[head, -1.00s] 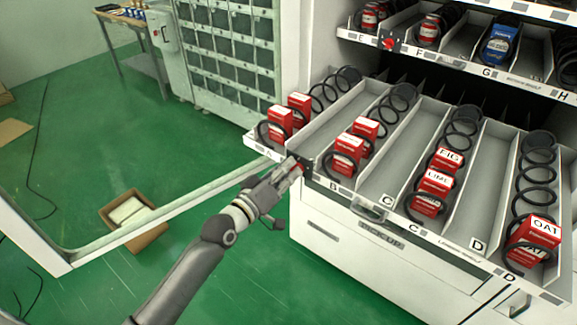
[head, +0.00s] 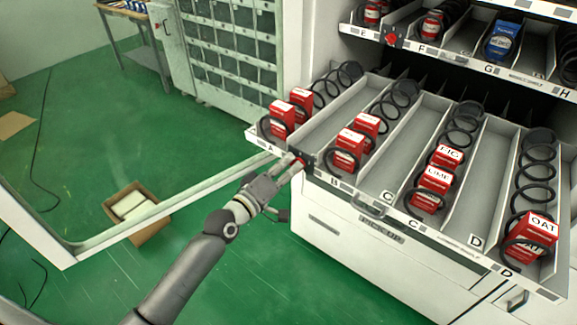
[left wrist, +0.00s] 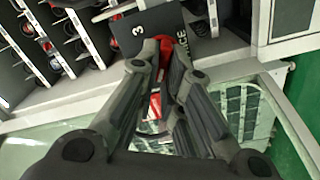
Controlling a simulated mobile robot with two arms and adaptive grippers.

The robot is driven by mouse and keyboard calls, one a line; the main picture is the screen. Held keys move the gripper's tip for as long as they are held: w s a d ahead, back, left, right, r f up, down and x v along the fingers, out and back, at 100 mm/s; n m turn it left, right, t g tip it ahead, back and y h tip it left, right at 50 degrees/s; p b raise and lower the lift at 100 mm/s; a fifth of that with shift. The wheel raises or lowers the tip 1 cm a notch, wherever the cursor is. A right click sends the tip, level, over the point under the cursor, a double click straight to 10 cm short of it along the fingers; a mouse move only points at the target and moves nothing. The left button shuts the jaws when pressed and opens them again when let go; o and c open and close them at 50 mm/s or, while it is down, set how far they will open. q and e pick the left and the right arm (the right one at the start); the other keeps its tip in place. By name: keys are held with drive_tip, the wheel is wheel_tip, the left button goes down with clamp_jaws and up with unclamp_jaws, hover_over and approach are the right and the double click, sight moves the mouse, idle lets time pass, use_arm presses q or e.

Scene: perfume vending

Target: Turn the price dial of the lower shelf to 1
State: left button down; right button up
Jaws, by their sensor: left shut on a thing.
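The lower shelf (head: 408,148) is pulled out of the white vending machine. Its red price dial (head: 299,163) sits on a black plate (head: 309,158) at the shelf's front edge, between labels A and B. My left gripper (head: 292,165) reaches it from the lower left, with its fingers closed around the dial. In the left wrist view, the red dial (left wrist: 155,103) shows between the fingers, partly hidden by them. The black plate (left wrist: 143,32) there shows a 3 and part of the word PRICE. The dial's pointer and the 1 cannot be made out. My right gripper is not seen.
The upper shelf (head: 470,68) has its own red dial (head: 393,40). Red boxes (head: 437,180) stand in black coils on the lower shelf. The open door frame (head: 170,208) lies under my left arm. A cardboard box (head: 135,208) sits on the green floor.

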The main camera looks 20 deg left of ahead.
use_arm(q)
drive_tip(key=c, duration=1.6)
unclamp_jaws()
drive_tip(key=shift+o, duration=0.2)
drive_tip(key=v, duration=1.2)
drive_tip(key=s+a+f+m+g+y, duration=0.1)
drive_tip(key=s+a+f+g+y, duration=0.1)
drive_tip(key=f, duration=0.9)
drive_tip(key=s+a+f+m+g+y, duration=0.1)
drive_tip(key=s+a+f+g, duration=0.15)
drive_tip(key=f, duration=0.85)
drive_tip(key=s+a+f+m+g+y, duration=0.1)
drive_tip(key=s+f+g+y, duration=0.15)
drive_tip(key=f, duration=0.85)
drive_tip(key=s+f+m+g, duration=0.3)
drive_tip(key=s+f+g, duration=0.1)
drive_tip(key=s+f, duration=0.95)
drive_tip(key=s+d+f+m+g, duration=0.2)
drive_tip(key=s+f, duration=0.3)
drive_tip(key=s, duration=0.5)
drive_tip(key=s+d+f+m+g, duration=0.2)
drive_tip(key=s+f, duration=0.3)
drive_tip(key=s, duration=0.5)
drive_tip(key=shift+m+g+y, duration=0.35)
drive_tip(key=shift+m+g, duration=0.05)
drive_tip(key=shift+g, duration=0.1)
